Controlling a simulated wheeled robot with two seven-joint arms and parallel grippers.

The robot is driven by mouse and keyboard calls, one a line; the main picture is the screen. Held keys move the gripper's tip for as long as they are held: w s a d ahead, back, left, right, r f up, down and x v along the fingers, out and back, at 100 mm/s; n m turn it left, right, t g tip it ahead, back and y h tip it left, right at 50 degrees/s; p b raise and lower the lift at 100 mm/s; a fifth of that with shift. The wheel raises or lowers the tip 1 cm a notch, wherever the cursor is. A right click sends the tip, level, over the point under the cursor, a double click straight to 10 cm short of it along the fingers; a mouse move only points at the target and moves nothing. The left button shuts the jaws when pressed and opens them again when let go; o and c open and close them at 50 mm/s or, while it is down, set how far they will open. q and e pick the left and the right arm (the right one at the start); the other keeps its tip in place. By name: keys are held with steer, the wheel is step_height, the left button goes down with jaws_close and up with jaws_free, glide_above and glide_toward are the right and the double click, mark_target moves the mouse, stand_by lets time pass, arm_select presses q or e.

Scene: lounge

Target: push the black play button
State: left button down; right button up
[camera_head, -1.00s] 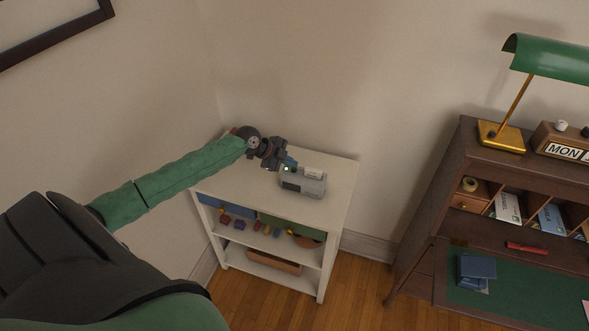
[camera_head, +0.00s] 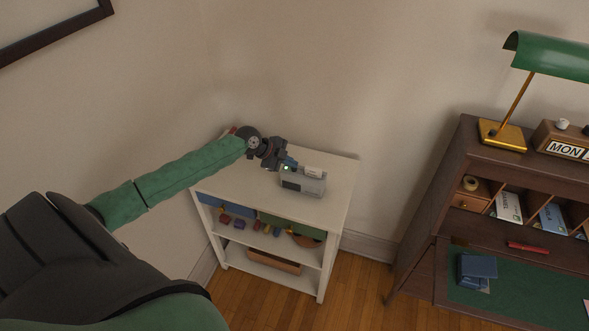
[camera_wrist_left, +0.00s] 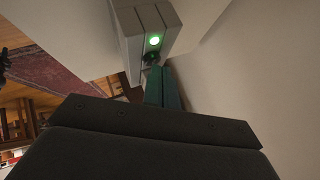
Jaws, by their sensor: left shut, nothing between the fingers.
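A grey box-shaped device (camera_head: 304,181) stands on top of the white shelf unit (camera_head: 235,186). In the left wrist view the device (camera_wrist_left: 171,28) shows a lit green light (camera_wrist_left: 154,40) with a round black button (camera_wrist_left: 152,57) just beside it. My left gripper (camera_head: 290,163) is shut and empty, with its fingertips at the device's left end. In the left wrist view its fingers (camera_wrist_left: 160,85) reach up to the black button and seem to touch or nearly touch it; I cannot tell whether it is pressed in. My right gripper is not in view.
A brown desk (camera_head: 455,170) with a green lamp (camera_head: 550,55) stands to the right. Walls are close behind and left of the shelf unit. Wooden floor (camera_head: 350,290) lies open in front.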

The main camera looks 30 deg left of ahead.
mark_target(291, 171)
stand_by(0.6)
arm_select(q)
steer(key=shift+r, duration=0.35)
step_height(291, 171, up, 6)
steer(key=shift+f+p, duration=0.1)
steer(key=shift+p, duration=1.15)
